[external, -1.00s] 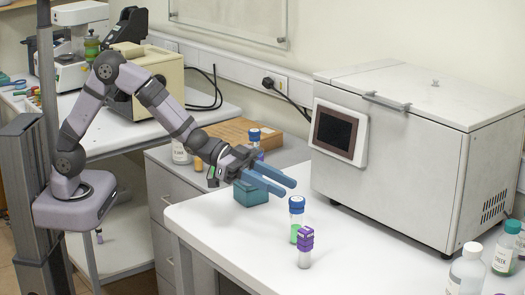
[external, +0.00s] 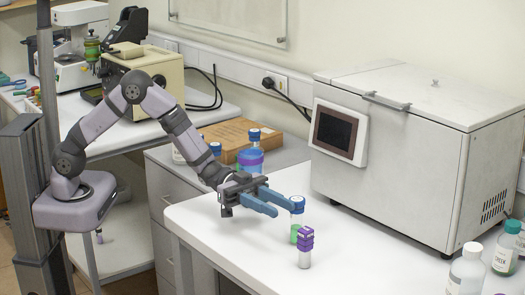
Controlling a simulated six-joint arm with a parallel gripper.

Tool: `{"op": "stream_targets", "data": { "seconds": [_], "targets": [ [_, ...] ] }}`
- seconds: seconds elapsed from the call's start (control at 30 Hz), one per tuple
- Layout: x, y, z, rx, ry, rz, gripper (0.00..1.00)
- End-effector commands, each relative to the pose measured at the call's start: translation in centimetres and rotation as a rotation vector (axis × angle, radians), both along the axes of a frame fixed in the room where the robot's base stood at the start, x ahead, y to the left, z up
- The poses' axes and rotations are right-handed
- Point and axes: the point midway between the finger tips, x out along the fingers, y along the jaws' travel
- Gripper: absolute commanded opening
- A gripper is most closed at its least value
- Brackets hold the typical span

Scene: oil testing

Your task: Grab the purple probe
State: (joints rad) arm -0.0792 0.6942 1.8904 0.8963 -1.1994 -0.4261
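The purple probe appears to be the small clear vial with a purple cap (external: 305,244), standing upright near the front of the white table. Just behind it stands a taller blue-capped vial with green content (external: 296,233). My gripper (external: 284,207) is open and empty, its two blue fingers apart and pointing right. The fingertips are to the upper left of the purple-capped vial, apart from it. One finger overlaps the blue-capped vial in the picture; I cannot tell whether they touch.
A large white machine with a dark screen (external: 334,133) fills the back right of the white table (external: 235,240). Bottles, one with a green cap (external: 507,246) and one white-capped (external: 466,272), stand at the right front. Table left of the vials is clear.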

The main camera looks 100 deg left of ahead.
Motion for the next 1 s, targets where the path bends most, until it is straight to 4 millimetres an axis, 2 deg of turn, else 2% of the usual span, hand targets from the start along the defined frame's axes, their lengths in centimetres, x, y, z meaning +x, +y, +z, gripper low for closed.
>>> {"op": "stream_targets", "data": {
  "seconds": [0.17, 0.3, 0.67, 1.0],
  "targets": [
    [0.0, 0.0, -2.5, -0.002, 0.003, 0.001, 0.33],
    [1.0, -0.9, -2.3, 0.001, -0.001, -0.002, 0.33],
    [1.7, -1.6, -2.3, 0.0, 0.0, 0.0, 0.33],
    [4.7, -4.3, -2.3, 0.001, -0.001, -0.001, 0.33]
  ]
}}
